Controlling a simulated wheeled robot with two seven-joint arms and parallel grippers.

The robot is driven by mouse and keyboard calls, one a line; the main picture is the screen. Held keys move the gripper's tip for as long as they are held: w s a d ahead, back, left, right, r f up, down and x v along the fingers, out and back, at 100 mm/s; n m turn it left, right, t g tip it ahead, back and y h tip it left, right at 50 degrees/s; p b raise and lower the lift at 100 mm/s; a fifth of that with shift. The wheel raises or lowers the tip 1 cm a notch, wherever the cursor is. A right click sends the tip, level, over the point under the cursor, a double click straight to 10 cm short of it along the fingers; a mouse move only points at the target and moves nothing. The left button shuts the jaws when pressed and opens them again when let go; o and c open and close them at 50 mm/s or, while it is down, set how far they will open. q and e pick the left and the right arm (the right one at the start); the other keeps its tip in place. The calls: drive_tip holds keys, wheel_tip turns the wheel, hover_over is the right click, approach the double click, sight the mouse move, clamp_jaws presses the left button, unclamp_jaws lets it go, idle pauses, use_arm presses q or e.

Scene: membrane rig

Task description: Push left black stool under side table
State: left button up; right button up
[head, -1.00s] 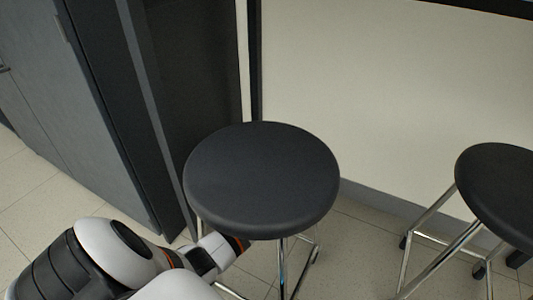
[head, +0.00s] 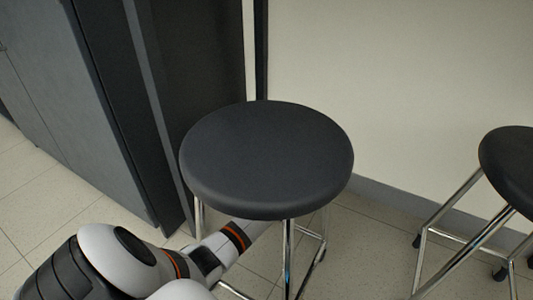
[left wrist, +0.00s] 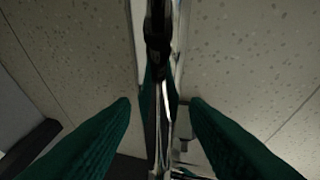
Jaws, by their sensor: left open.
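The left black stool (head: 266,160) stands upright in the middle of the head view, with a round black seat and chrome legs. My left arm reaches in from the lower left, and its wrist passes below the seat's front left edge. The seat hides my left gripper in the head view. In the left wrist view my left gripper (left wrist: 160,103) is open, its two green fingers apart. A chrome stool leg (left wrist: 158,130) runs through the gap between them; contact cannot be told. The side table's top is not visible. My right gripper is not in view.
A second black stool (head: 510,165) stands at the right edge. A grey cabinet (head: 75,100) rises on the left, close to the left stool. A dark vertical post (head: 261,50) stands behind the seat against the pale wall (head: 400,90). Tiled floor is free between the stools.

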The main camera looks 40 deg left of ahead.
use_arm(q)
drive_tip(key=shift+c, duration=0.4)
clamp_jaws()
idle(0.9)
